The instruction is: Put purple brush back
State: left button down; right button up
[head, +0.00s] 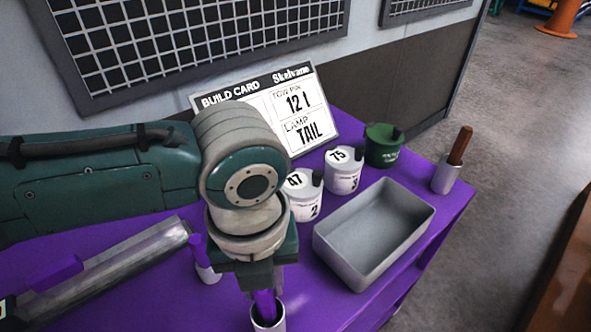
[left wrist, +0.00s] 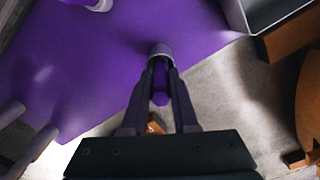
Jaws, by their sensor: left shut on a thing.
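My left gripper (head: 264,291) points down at the front of the purple table and is shut on the purple brush (head: 265,306). A pale grey cup (head: 279,325) is right below it, cut by the bottom edge, and the brush's lower end goes into the cup's mouth. In the left wrist view the brush (left wrist: 160,84) is between the two fingers, with the cup's grey rim (left wrist: 160,48) at its far end. How deep the brush sits is hidden. Another purple handle (head: 197,246) stands in a white cup (head: 208,274) to the left. My right gripper is not in view.
A grey open tray (head: 424,214) lies to the right, empty. White canisters (head: 343,178), a green canister (head: 382,151) and a cup with a wooden handle (head: 459,146) stand behind it. A build card (head: 322,104) leans at the back. A metal bar (head: 120,262) is at left.

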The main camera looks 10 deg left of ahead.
pick_arm(q)
jog(key=c, duration=0.6)
grip_release()
notch_tip(320, 180, up, 10)
jog(key=shift+s+d+f, duration=0.1)
jog(key=shift+s, duration=0.05)
